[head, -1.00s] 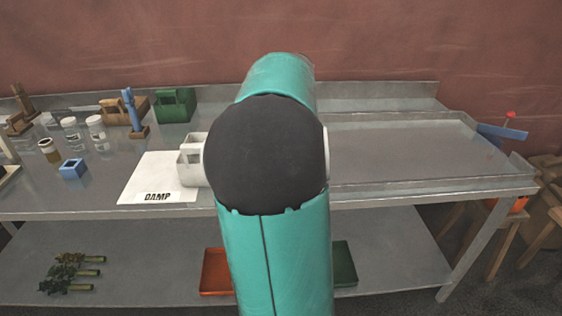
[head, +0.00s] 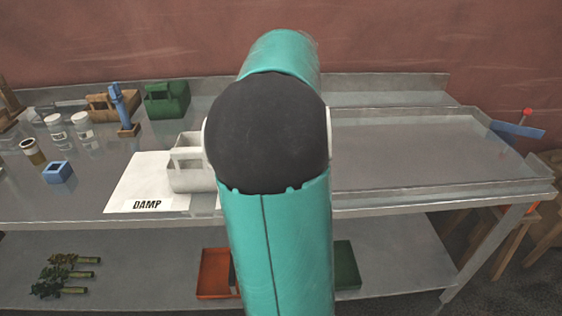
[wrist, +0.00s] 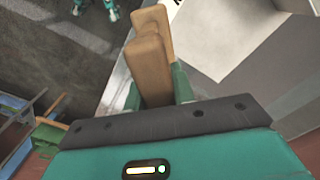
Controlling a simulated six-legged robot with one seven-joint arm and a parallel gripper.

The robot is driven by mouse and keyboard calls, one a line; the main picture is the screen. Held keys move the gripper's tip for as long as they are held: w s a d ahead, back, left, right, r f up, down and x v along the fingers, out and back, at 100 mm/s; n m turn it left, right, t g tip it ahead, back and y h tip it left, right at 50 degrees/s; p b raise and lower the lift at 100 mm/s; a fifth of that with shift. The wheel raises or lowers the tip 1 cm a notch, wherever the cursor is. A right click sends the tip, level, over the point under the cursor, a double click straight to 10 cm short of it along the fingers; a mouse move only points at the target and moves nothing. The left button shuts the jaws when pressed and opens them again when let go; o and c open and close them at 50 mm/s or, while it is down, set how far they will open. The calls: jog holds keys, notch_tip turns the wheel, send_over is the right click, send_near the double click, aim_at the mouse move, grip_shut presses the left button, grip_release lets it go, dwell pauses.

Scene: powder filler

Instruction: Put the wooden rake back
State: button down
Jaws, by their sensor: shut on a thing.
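In the wrist view my gripper (wrist: 157,84) has its two green fingers closed on a wooden piece (wrist: 150,62), which I take to be the wooden rake. The held wood is a thick light-brown bar with a second wooden part beyond it; the far end is cut off from clear view. It points away from the jaws, with floor and a pale surface behind it. In the head view my own arm hides the gripper and the rake. I cannot tell there which spot on the bench they are over.
The steel bench has a white caddy (head: 188,178) on a mat marked DAMP (head: 125,190). The right tray area (head: 430,150) is clear. A red tray (head: 215,272) sits below.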

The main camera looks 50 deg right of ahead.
jog(key=shift+w+d+f, duration=1.45)
jog(key=shift+w+f, duration=0.5)
jog(key=shift+f, duration=0.25)
jog(key=shift+w+d+f, duration=1.4)
jog(key=shift+w+f, duration=0.55)
jog(key=shift+f, duration=0.25)
jog(key=shift+w+d+f, duration=1.45)
jog(key=shift+w+f, duration=0.5)
jog(key=shift+f, duration=0.25)
jog(key=shift+f, duration=0.2)
jog(key=c, duration=1.2)
grip_release()
jog(key=shift+o, duration=0.2)
jog(key=shift+r, duration=0.1)
